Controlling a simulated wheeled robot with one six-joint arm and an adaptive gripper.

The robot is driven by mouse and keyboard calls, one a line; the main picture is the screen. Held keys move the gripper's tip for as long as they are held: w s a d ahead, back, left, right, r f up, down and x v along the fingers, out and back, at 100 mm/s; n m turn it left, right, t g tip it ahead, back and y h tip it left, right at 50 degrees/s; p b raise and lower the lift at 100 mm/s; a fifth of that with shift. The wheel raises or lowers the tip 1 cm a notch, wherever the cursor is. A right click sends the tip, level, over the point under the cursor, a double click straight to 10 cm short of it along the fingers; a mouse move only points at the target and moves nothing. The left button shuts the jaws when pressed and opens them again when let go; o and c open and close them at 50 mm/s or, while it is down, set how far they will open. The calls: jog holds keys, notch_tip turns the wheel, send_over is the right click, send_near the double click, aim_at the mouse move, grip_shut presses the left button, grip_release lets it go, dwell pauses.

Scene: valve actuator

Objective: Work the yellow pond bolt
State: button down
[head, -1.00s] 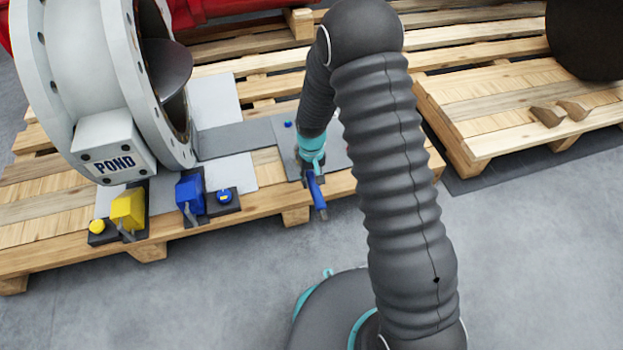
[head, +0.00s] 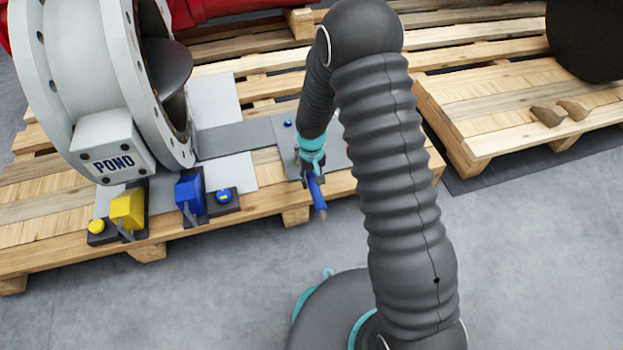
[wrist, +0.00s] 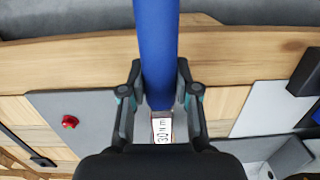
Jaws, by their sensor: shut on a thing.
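The yellow block (head: 128,209) stands on a black base at the pallet's front edge, below the white POND box (head: 113,147). A round yellow knob (head: 96,226) sits just left of it. No separate bolt can be made out. My gripper (head: 311,172) is well to the right of them, over the grey plate. It is shut on a blue tool (head: 318,194), whose end points toward the pallet's front edge. In the wrist view the tool's blue body (wrist: 155,50) passes between the fingers, with a white label (wrist: 162,130) partly reading "30 N m".
A blue block (head: 189,196) and blue knob (head: 224,197) stand between the yellow block and my gripper. A large white flanged valve (head: 85,60) rises behind. A red knob (wrist: 70,121) sits on the grey plate (wrist: 80,105).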

jog(key=shift+f+b, duration=0.55)
jog(key=shift+f, duration=0.3)
jog(key=shift+a, duration=0.15)
jog(key=shift+s+a+m, duration=0.15)
jog(key=shift+a+m, duration=0.85)
dwell(0.3)
jog(key=shift+a, duration=0.15)
jog(key=shift+a+m, duration=1)
jog(key=shift+m, duration=0.1)
jog(key=shift+a, duration=0.1)
jog(key=shift+a, duration=0.1)
